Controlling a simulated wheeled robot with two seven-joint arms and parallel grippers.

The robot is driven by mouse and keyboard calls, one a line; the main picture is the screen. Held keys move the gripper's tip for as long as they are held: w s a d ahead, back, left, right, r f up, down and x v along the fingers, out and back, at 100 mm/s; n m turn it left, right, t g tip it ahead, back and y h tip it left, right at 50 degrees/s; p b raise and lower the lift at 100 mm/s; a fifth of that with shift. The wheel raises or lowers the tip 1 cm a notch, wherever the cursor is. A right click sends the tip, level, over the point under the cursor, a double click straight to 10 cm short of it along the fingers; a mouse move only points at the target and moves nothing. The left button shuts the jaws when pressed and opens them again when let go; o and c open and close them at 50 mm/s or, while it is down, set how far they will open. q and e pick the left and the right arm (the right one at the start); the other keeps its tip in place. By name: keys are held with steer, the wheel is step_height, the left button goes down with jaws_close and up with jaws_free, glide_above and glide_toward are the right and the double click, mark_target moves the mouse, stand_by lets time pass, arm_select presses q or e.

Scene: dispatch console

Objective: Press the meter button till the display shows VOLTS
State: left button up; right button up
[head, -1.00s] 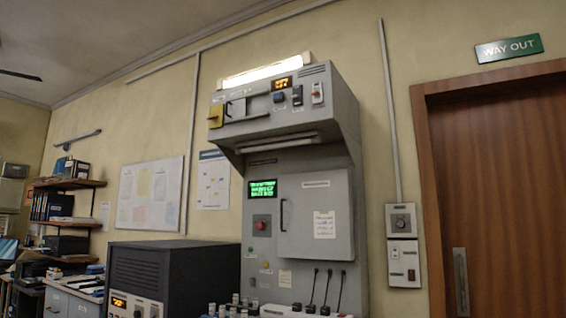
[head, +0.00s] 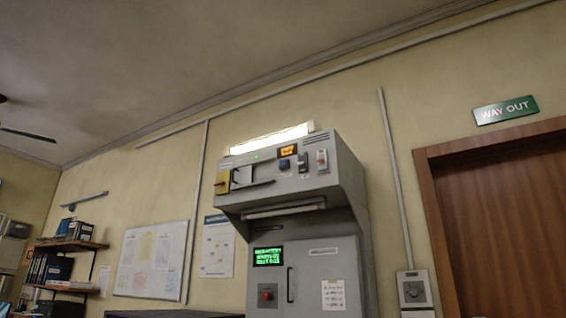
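The grey console's upper box holds a small amber display (head: 287,151); its characters are too small and blurred to read. A blue button (head: 284,164) sits just below it, the likely meter button, though no label is legible. To its right are a dark switch (head: 302,162) and a pale switch (head: 322,160). Neither of my grippers is in the head view, and nothing touches the panel.
Below the upper box are a green text screen (head: 268,256), a red button (head: 267,294) and a cabinet door with a handle (head: 290,284). A wall control box (head: 414,291) and a wooden door (head: 510,220) stand to the right. Shelves (head: 70,245) stand far left.

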arm_select(q)
steer(key=shift+s+f, duration=0.15)
steer(key=shift+s, duration=0.15)
stand_by(0.4)
jaws_close()
steer(key=shift+w, duration=0.15)
steer(key=shift+w, duration=0.15)
steer(key=shift+s, duration=0.3)
stand_by(0.5)
steer(key=shift+w, duration=0.2)
